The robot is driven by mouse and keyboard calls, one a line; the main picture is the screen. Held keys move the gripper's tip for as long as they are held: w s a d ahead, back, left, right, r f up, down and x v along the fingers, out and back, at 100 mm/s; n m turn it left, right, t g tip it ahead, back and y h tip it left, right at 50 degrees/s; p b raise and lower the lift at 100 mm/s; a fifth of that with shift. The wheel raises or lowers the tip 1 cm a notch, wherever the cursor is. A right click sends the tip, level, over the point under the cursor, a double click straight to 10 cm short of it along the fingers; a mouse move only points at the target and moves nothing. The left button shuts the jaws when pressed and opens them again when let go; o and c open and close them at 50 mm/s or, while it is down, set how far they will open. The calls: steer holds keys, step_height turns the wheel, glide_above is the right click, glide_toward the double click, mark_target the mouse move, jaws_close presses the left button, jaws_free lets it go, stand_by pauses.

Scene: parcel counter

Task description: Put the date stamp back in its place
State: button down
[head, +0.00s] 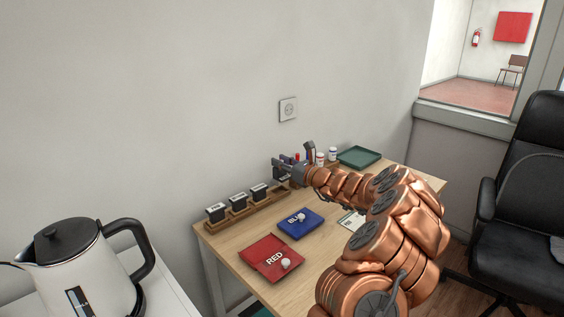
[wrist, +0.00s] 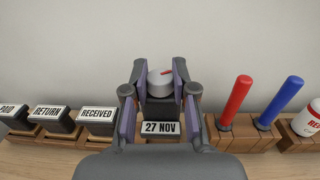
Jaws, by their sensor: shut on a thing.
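My gripper (wrist: 160,85) is shut on the date stamp (wrist: 161,129), which has a dark body, a light grey top with a red mark, and a label reading "27 NOV". In the wrist view the stamp is upright between the fingers, over the gap in the wooden rack (wrist: 88,145) between the "RECEIVED" stamp (wrist: 98,115) and the red pen-like stick (wrist: 236,95). Its underside is hidden, so I cannot tell whether it touches the rack. In the head view my gripper (head: 288,168) is at the rack's right part, and the held stamp is mostly hidden.
"RETURN" (wrist: 49,113) and "PAID" (wrist: 12,112) stamps stand left in the rack. A blue stick (wrist: 281,102) and white bottles stand right. A kettle (head: 85,270) stands front left.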

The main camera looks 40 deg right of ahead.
mark_target(283, 173)
steer(key=shift+f+b, duration=0.8)
steer(key=shift+f, duration=1.15)
steer(key=c, duration=1.1)
jaws_free()
steer(key=shift+c, duration=0.2)
steer(key=shift+s+d+p, duration=0.25)
steer(key=shift+s, duration=1.05)
steer(key=shift+s+d+p, duration=0.25)
steer(key=shift+s, duration=1.05)
steer(key=shift+o, duration=0.2)
steer(key=o, duration=0.5)
